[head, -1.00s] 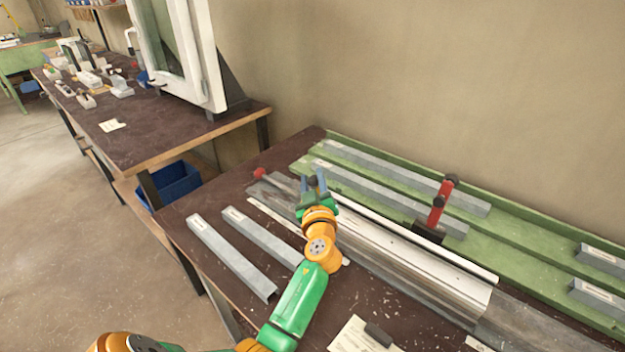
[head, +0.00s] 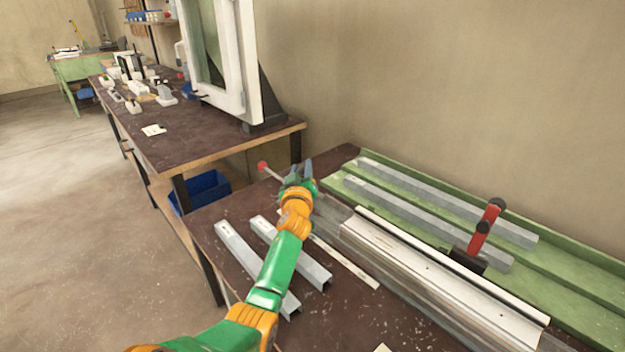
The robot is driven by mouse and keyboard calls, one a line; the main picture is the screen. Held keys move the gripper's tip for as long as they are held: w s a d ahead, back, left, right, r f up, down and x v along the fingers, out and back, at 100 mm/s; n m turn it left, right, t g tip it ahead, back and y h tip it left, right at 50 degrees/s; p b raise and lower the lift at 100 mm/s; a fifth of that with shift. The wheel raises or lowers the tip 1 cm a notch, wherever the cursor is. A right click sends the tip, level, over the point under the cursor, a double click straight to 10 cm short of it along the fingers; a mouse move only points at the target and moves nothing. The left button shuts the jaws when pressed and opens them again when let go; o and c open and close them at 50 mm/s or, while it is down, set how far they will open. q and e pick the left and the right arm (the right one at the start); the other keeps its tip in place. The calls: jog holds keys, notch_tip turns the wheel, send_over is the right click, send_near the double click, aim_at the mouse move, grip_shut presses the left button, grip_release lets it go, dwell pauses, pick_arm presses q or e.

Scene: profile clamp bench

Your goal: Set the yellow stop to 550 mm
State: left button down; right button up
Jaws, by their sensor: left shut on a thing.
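My left gripper (head: 297,172) is at the left end of the clamp rail (head: 400,258), with its blue-grey fingertips pointing away from me. It is shut on a part whose body the gripper hides. A thin rod with a red ball knob (head: 262,166) sticks out to the left from there. No yellow shows, so I cannot tell the yellow stop apart here. A pale strip (head: 345,263) runs along the near side of the rail; its marks are too small to read. My right gripper is out of view.
Two loose grey profiles (head: 245,255) lie at the left front of the bench. A red-handled clamp (head: 482,232) stands beyond the rail, before the green rack (head: 575,270) with more profiles. A window frame (head: 222,60) stands on another table at the back left.

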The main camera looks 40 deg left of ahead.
pick_arm(q)
jog(key=c, duration=0.7)
grip_release()
jog(key=shift+c, duration=0.2)
jog(key=shift+o, duration=1.1)
jog(key=shift+w+f, duration=0.1)
jog(key=shift+w, duration=0.05)
notch_tip(320, 180, up, 4)
jog(key=shift+d+r+p, duration=0.1)
jog(key=shift+d+p, duration=0.05)
jog(key=shift+p, duration=0.4)
jog(key=s+d+r, duration=0.8)
jog(key=s+d, duration=0.1)
jog(key=s, duration=0.1)
jog(key=shift+s+r+p, duration=0.25)
jog(key=shift+r+p, duration=0.15)
jog(key=shift+p, duration=0.05)
